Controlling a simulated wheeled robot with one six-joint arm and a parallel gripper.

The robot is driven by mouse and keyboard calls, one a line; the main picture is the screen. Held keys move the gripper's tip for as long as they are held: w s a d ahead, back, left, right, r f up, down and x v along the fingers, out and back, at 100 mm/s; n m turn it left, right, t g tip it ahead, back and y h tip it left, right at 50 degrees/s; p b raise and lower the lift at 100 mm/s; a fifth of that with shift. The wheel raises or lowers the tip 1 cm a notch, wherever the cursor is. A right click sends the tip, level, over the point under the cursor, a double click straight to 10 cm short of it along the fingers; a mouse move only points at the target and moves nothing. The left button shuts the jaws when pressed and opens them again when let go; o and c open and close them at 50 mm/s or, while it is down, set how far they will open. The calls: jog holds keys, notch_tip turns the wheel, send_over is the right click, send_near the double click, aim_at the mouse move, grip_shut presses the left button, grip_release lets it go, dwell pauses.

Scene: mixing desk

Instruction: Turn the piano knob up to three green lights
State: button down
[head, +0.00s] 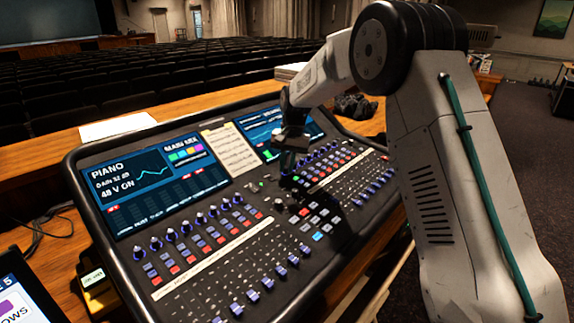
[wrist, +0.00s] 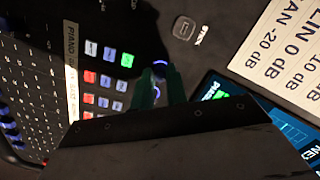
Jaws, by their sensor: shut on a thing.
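My gripper (wrist: 155,88) has green fingertips and is shut on the piano knob (wrist: 160,66), of which only a blue-edged sliver shows between and beyond the fingers in the wrist view. A white strip reading PIANO (wrist: 71,45) runs beside the nearby buttons. In the head view, my gripper (head: 290,150) reaches down over the right half of the mixing desk (head: 75,170), and the knob is hidden there. A few tiny green lights (head: 262,184) show left of it, too small to count. The left screen (head: 150,190) reads PIANO, gain 32 dB, 48 V on.
Blue, red and green buttons (wrist: 105,78) lie close to the fingers. A dark square button (wrist: 184,27) and a note sheet (head: 230,150) are nearby. Faders and knob rows fill the desk. Papers (head: 118,126) lie behind it; a tablet (head: 25,295) is at bottom left.

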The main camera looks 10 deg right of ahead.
jog(key=c, duration=1.7)
grip_release()
jog(key=r, duration=0.5)
jog(key=d+r, duration=0.1)
jog(key=r, duration=0.1)
jog(key=shift+r, duration=0.4)
